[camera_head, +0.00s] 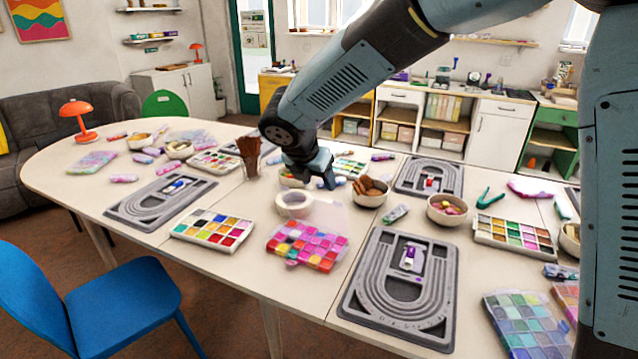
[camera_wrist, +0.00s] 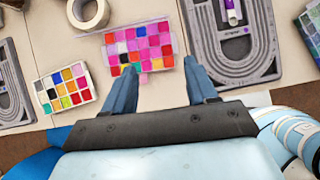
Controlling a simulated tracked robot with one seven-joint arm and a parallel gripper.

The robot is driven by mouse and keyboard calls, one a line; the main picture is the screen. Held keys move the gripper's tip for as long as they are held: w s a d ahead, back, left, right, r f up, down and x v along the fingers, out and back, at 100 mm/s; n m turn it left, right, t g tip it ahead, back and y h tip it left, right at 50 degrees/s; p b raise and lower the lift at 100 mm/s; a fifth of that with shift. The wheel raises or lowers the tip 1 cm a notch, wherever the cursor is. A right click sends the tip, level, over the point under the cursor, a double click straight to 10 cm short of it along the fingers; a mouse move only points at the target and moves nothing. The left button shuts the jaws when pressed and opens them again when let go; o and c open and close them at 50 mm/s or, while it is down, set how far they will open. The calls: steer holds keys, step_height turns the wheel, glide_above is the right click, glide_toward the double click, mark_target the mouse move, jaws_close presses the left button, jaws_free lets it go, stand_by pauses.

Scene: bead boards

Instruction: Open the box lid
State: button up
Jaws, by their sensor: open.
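The bead box (camera_head: 307,246) lies near the front edge of the table, its compartments full of pink, red and purple beads. A clear, faint panel (camera_head: 328,214) rises from its back edge and looks like its lid tilted open; its exact angle is hard to tell. The box also shows in the wrist view (camera_wrist: 140,45), ahead of the fingers. My gripper (camera_head: 318,180) is above the table, behind and above the box. In the wrist view its two fingers (camera_wrist: 159,72) are apart with nothing between them.
A roll of tape (camera_head: 294,204) lies just behind the box. An open paint-colour box (camera_head: 212,229) is to its left. A grey bead board (camera_head: 403,287) is to its right, and a bowl of brown pieces (camera_head: 370,192) stands behind. Another bead box (camera_head: 527,325) lies at the front right.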

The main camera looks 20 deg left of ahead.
steer(key=shift+c, duration=0.7)
steer(key=d+r+m, duration=0.2)
steer(key=d, duration=0.2)
steer(key=d+r+m, duration=0.2)
steer(key=d+m, duration=0.1)
steer(key=d, duration=0.2)
steer(key=d+r+m, duration=0.2)
steer(key=d, duration=0.2)
steer(key=shift+w+d+h, duration=0.25)
steer(key=shift+w+h, duration=0.05)
steer(key=shift+w, duration=0.05)
steer(key=c, duration=0.7)
steer(key=s+d+r+m, duration=0.1)
steer(key=d+m, duration=0.1)
steer(key=d, duration=0.1)
steer(key=d+r+m, duration=0.1)
steer(key=d+m, duration=0.1)
steer(key=d, duration=0.2)
steer(key=s+d+r+m+g, duration=0.1)
steer(key=d+m, duration=0.2)
steer(key=shift+s+d+r, duration=0.2)
steer(key=shift+s+d, duration=0.15)
jaws_close()
steer(key=s+d+r+m+y, duration=0.1)
steer(key=s+d+m, duration=1.7)
steer(key=m, duration=0.1)
steer(key=shift+r+m+y, duration=0.15)
steer(key=shift+m+y, duration=0.15)
steer(key=shift+y, duration=0.1)
steer(key=shift+s, duration=0.1)
